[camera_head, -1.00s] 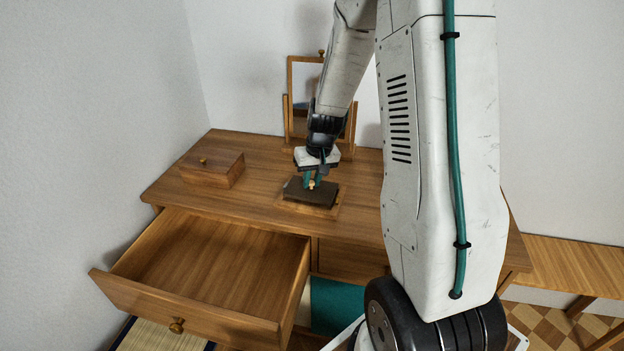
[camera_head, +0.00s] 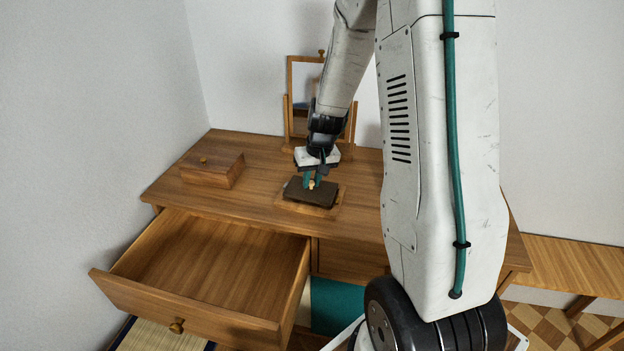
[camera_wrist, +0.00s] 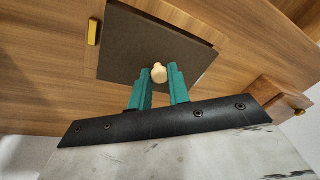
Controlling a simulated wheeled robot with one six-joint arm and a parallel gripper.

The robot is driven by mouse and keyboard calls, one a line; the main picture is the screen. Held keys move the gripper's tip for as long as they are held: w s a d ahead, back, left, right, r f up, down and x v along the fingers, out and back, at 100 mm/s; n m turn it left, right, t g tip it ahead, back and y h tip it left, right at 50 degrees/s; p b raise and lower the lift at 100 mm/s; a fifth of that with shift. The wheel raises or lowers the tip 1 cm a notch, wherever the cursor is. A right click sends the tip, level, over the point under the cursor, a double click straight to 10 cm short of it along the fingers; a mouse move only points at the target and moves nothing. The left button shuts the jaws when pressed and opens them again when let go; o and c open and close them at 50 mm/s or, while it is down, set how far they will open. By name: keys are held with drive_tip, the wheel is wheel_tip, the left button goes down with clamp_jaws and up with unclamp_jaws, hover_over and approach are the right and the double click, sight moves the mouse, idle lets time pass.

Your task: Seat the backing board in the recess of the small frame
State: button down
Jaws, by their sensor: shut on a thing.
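The dark brown backing board (camera_head: 323,197) has a pale knob on its top. My gripper (camera_head: 311,181) is shut on this knob, with its two teal fingers on either side. The wrist view shows the board (camera_wrist: 130,52) and the knob (camera_wrist: 159,71) between the fingertips (camera_wrist: 160,78). The small frame (camera_head: 342,202) is light wood and lies flat on the desk under the board. Only a little of its edge shows past the board. The board hides its recess, and I cannot tell whether the board touches the frame.
A small lidded wooden box (camera_head: 211,170) stands left on the desk (camera_head: 255,200). A tilting mirror (camera_head: 306,78) stands behind my gripper. An empty drawer (camera_head: 215,262) is pulled out at the front left. The desk between box and frame is clear.

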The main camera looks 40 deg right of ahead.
sight(316, 190)
drive_tip(key=shift+f, duration=1.15)
drive_tip(key=c, duration=1.2)
unclamp_jaws()
drive_tip(key=shift+c, duration=0.2)
drive_tip(key=shift+r, duration=0.1)
drive_tip(key=r, duration=0.2)
drive_tip(key=s+r, duration=0.1)
drive_tip(key=r, duration=0.4)
drive_tip(key=shift+s+d+r, duration=0.25)
